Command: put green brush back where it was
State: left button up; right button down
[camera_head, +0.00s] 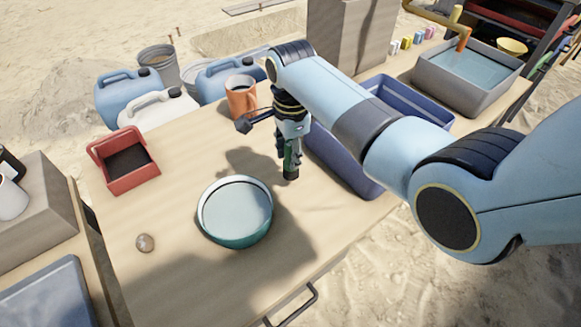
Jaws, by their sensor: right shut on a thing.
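The green brush (289,163) hangs upright from my right gripper (288,148), which is shut on it. Its lower end is dark and is just above or at the tabletop; I cannot tell if it touches. The brush is right of and behind a round teal bowl (238,238) holding pale water, and beside the near left side of a blue crate (342,165). A dark part sticks out left of the gripper; I cannot tell what it belongs to. My left gripper is not in view.
An orange mug (241,103) stands close behind the gripper. A red tray (101,154) with dark contents and a small stone (145,243) are at the left of the table (180,205). Jugs (160,110) stand behind. My right arm hides part of the blue crate.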

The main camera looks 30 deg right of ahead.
notch_tip(320, 180, down, 4)
jog(key=shift+r+b, duration=0.25)
jog(key=shift+b, duration=0.15)
jog(key=shift+f, duration=0.25)
jog(key=shift+f, duration=0.1)
jog(key=c, duration=1)
grip_release()
notch_tip(320, 180, up, 12)
jog(key=shift+r+p, duration=0.15)
jog(key=shift+p, duration=1.05)
